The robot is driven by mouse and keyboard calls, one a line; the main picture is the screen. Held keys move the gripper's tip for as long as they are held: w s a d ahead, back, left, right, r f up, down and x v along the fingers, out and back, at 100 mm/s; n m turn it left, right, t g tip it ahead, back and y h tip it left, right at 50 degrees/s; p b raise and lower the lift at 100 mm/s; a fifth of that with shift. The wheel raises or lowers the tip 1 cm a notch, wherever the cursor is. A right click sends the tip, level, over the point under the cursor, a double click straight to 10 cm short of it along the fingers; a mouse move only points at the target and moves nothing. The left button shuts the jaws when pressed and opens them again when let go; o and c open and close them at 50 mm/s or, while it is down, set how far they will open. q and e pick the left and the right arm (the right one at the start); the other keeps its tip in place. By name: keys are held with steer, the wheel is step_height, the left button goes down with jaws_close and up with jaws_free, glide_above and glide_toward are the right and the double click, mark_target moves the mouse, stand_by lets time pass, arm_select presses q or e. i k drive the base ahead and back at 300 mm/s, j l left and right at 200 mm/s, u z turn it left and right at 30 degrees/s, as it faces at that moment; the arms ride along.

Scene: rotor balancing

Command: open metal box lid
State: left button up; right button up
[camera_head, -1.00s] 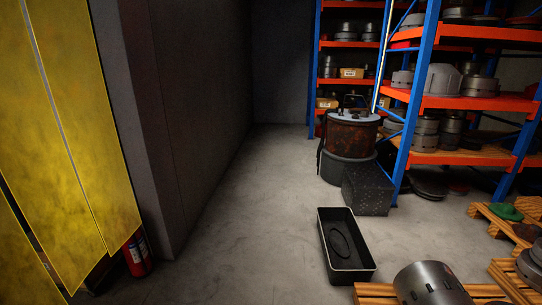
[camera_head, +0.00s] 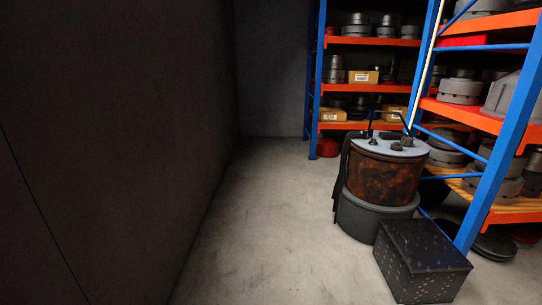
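A dark metal box (camera_head: 420,262) with small light specks stands on the floor at the lower right of the head view. Its flat top shows no visible gap, so it looks closed. It stands just in front of a rusty drum machine, close to the foot of the blue rack. I cannot tell whether this is the task's box. Neither of my grippers is in view.
The rusty drum (camera_head: 383,178) sits on a grey round base (camera_head: 368,216). A blue and orange rack (camera_head: 490,195) holding metal parts stands on the right. A dark wall (camera_head: 110,150) runs along the left. The grey floor (camera_head: 262,220) between is clear.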

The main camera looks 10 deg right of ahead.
mark_target(421, 244)
steer(key=i+l+z, duration=0.15)
steer(key=i, duration=0.55)
steer(key=i+z, duration=0.2)
steer(key=i, duration=0.5)
steer(key=i+j+z, duration=0.15)
steer(key=i, duration=0.5)
steer(key=i+j+z, duration=0.15)
steer(key=i, duration=0.55)
